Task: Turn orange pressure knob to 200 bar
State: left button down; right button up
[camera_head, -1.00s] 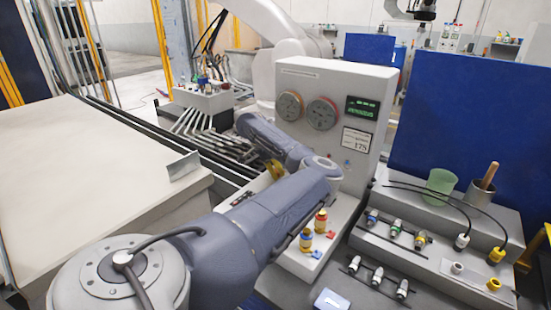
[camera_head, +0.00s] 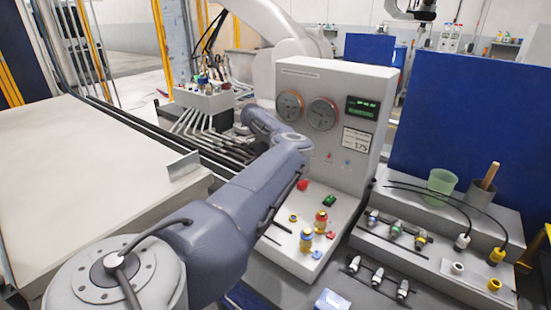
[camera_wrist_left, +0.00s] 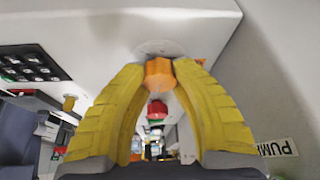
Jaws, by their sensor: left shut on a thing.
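The orange knob (camera_wrist_left: 159,73) is at the upper middle of the left wrist view, on a white panel. My left gripper (camera_wrist_left: 168,68) has yellow ribbed fingers on either side of the knob, shut on it at the tips. In the head view my left arm hides the knob and gripper. The gauge needles are too small to read. My right gripper is not in view.
Hose connectors, a green cup (camera_head: 440,182) and cables stand at right. A keypad (camera_wrist_left: 30,66) is left in the wrist view.

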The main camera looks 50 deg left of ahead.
pick_arm(q)
jog(key=shift+w+d+m+g, duration=0.2)
jog(key=shift+m+g, duration=0.1)
jog(key=shift+m, duration=0.5)
jog(key=shift+s+f, duration=0.1)
jog(key=c, duration=1.3)
grip_release()
jog(key=o, duration=0.4)
jog(key=shift+c, duration=0.2)
jog(key=shift+a, duration=0.1)
jog(key=v, duration=1.2)
